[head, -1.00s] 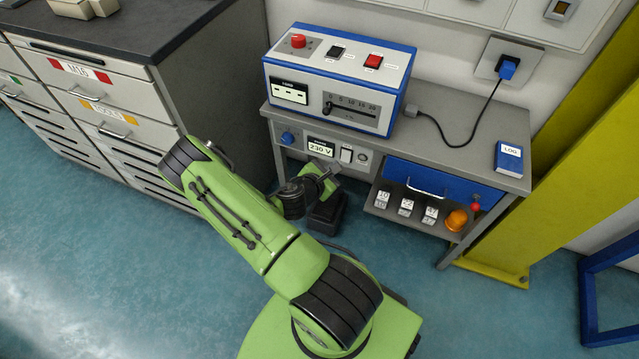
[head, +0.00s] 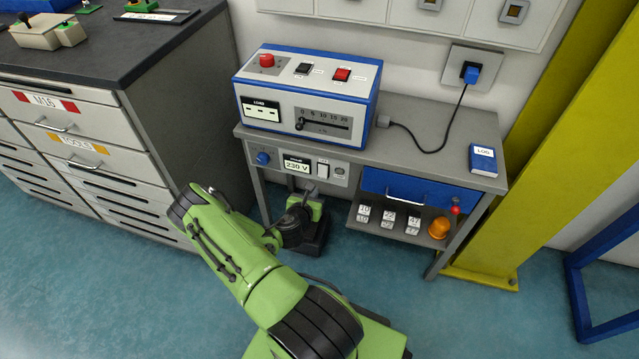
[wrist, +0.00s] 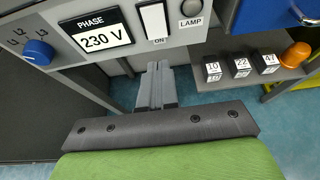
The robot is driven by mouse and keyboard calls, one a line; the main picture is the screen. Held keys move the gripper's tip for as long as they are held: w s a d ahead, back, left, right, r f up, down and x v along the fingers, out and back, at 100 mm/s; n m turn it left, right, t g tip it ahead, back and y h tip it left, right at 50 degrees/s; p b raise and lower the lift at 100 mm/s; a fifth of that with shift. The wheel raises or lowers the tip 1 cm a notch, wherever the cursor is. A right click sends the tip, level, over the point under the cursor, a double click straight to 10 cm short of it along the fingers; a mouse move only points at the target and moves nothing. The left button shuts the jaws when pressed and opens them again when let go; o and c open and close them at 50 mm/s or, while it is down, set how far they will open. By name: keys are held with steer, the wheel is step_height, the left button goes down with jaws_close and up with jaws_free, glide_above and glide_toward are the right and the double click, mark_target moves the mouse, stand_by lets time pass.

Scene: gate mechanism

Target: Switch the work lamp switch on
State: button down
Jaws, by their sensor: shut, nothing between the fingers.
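The work lamp switch (wrist: 153,21) is a white rocker on the grey front panel under the bench top, with "ON" printed at its lower edge. It also shows in the head view (head: 323,170). A small round lamp (wrist: 191,8) labelled "LAMP" sits to its right; it looks grey and unlit. My gripper (wrist: 157,66) is shut and empty, its fingers pointing toward the panel. In the wrist view its tips lie just below the switch and appear apart from it; the exact gap cannot be told. In the head view my wrist hides the fingertips.
Left of the switch are the "PHASE 230 V" display (wrist: 101,36) and a blue knob (wrist: 38,51). A blue drawer (head: 410,187) and a shelf with number blocks (wrist: 241,66) and an orange beacon (wrist: 297,54) are to the right. A console (head: 305,100) stands on the bench.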

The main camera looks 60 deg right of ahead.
mark_target(322, 173)
steer(key=x, duration=0.5)
steer(key=r+b+x, duration=0.1)
steer(key=x, duration=0.1)
steer(key=shift+d, duration=0.4)
steer(key=shift+w+d, duration=0.1)
steer(key=shift+d, duration=0.05)
steer(key=shift+r+p, duration=0.85)
